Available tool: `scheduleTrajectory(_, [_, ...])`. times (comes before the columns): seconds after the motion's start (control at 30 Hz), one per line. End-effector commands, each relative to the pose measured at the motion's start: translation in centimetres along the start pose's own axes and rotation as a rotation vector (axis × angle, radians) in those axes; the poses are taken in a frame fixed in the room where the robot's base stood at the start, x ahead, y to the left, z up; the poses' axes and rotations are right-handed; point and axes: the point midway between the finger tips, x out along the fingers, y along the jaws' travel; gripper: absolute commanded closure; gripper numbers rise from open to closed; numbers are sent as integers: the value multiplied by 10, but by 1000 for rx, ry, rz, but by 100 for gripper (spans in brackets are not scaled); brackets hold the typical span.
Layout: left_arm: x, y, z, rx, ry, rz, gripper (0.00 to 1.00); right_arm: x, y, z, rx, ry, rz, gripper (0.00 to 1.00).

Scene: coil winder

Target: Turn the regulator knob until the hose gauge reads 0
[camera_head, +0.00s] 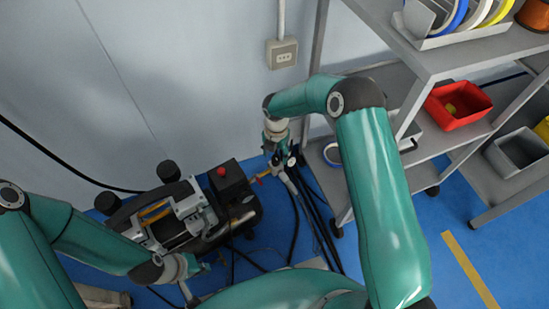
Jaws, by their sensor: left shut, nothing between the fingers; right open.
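An air compressor (205,215) with a black tank and grey motor stands on the blue floor by the wall. A red button (221,171) tops its dark box. A small orange-yellow fitting (263,175) sticks out to the right of that box. I cannot make out the regulator knob, and no gauge reading is legible. My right gripper (283,165) is open, pointing down beside this fitting, and may hide part of it; contact cannot be told. My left gripper (187,291) is shut and empty, low in front of the compressor.
Dark hoses (318,225) run down to the floor right of the compressor. A grey shelf rack (455,58) stands at the right, with a red bin (457,104) and a grey bin (518,152). A wall socket (282,53) is above.

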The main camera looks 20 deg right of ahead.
Motion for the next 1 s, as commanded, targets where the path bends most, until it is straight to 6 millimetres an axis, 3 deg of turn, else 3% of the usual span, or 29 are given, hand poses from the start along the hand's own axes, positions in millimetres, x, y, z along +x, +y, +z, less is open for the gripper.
scheduleTrajectory(0.2, [0,0,0,0,0,0,100,-47,1,0,0,-2,3,42])
scheduleTrajectory(0.4, [0,0,0,0,0,0,100,-78,0,-1,-1,1,0,42])
scheduleTrajectory(0.6, [0,0,0,0,0,0,100,-90,0,-1,0,3,-1,42])
scheduleTrajectory(1.0, [1,0,0,0,0,0,100,-90,0,-1,0,3,-1,42])
